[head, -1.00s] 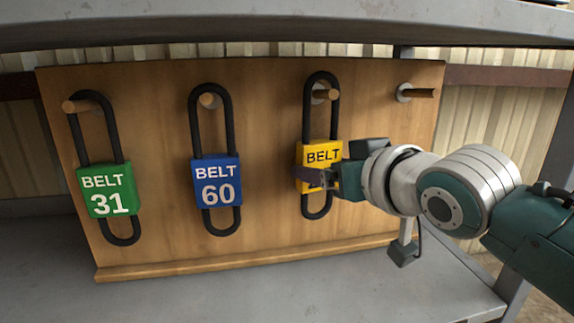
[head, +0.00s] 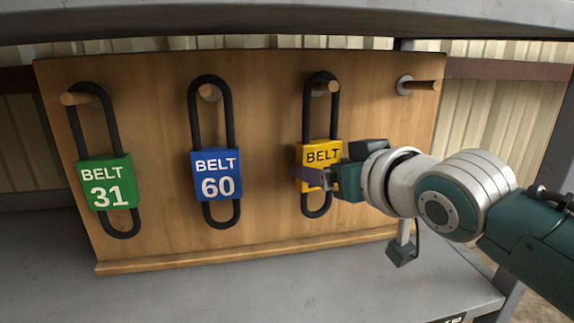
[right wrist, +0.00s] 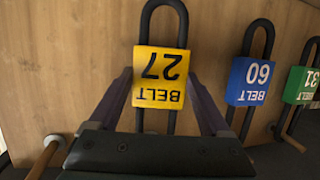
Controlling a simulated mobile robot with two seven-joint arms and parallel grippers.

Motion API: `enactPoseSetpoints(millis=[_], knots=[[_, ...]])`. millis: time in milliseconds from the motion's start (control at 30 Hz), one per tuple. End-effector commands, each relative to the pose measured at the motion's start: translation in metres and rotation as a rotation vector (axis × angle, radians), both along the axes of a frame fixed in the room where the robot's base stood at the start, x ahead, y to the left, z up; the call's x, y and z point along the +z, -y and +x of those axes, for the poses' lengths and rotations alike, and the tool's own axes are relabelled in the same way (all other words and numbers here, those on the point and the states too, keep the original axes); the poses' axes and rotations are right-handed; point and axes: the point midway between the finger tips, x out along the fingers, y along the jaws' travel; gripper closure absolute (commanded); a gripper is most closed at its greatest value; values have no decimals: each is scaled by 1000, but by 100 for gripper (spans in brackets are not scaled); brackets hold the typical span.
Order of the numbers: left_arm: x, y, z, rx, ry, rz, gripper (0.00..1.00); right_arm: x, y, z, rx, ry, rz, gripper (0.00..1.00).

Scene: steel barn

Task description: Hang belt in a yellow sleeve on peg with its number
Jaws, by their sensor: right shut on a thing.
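The yellow-sleeved belt (head: 320,155) is a black loop at the third peg (head: 327,87) of the wooden board. In the right wrist view its sleeve (right wrist: 161,76) reads BELT 27, upside down. My right gripper (head: 318,178) is shut on this sleeve from the right, and the fingers cover its number in the head view. The loop's top is around the peg, with a small gap above it; whether it bears on the peg is hard to tell. No number for this peg shows. My left gripper is not in view.
A green BELT 31 (head: 105,183) hangs on the left peg and a blue BELT 60 (head: 216,176) on the second. The rightmost peg (head: 420,86) is empty. The board (head: 265,130) stands on a grey shelf (head: 250,295), with another grey shelf edge (head: 250,22) above.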

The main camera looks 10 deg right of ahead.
Motion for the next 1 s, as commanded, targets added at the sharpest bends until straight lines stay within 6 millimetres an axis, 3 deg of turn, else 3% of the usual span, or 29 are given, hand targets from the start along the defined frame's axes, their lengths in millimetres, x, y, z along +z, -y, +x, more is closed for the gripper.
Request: enactPoseSetpoints(millis=[133, 167, 300, 667, 1000], knots=[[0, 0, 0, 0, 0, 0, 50, 1, 0, 0, 0, 1, 0, 78], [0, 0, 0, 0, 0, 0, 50, 1, 0, 0, 0, 1, 0, 15], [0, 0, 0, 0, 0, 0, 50, 1, 0, 0, 0, 1, 0, 0], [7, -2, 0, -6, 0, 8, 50, 4, 2, -8, 0, -2, 0, 0], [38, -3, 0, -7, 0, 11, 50, 24, 15, -65, 1, -1, 0, 0]])
